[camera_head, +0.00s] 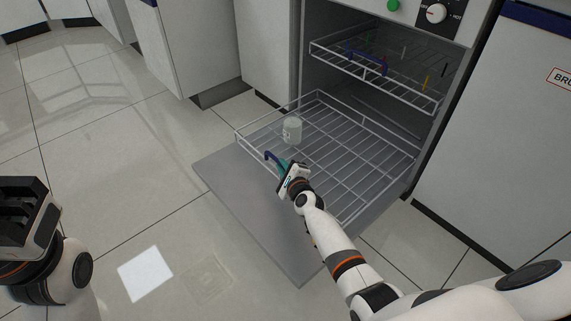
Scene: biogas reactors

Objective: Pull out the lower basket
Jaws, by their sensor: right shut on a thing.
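The lower basket (356,150) is a white wire rack that reaches out of the open appliance, over its lowered door. A blue handle (270,156) is on the basket's front edge. My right gripper (284,170) is shut on this handle at the front edge; its fingertips are partly hidden by the gripper body. A pale cup-like container (292,130) stands upright in the basket near its left side. My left gripper (24,212) is at the left edge, far from the basket, and its opening cannot be made out.
The lowered grey door (240,190) lies under the basket. The upper basket (375,75), with a blue handle, is inside the appliance above. Cabinets stand on both sides. Tiled floor at left is clear.

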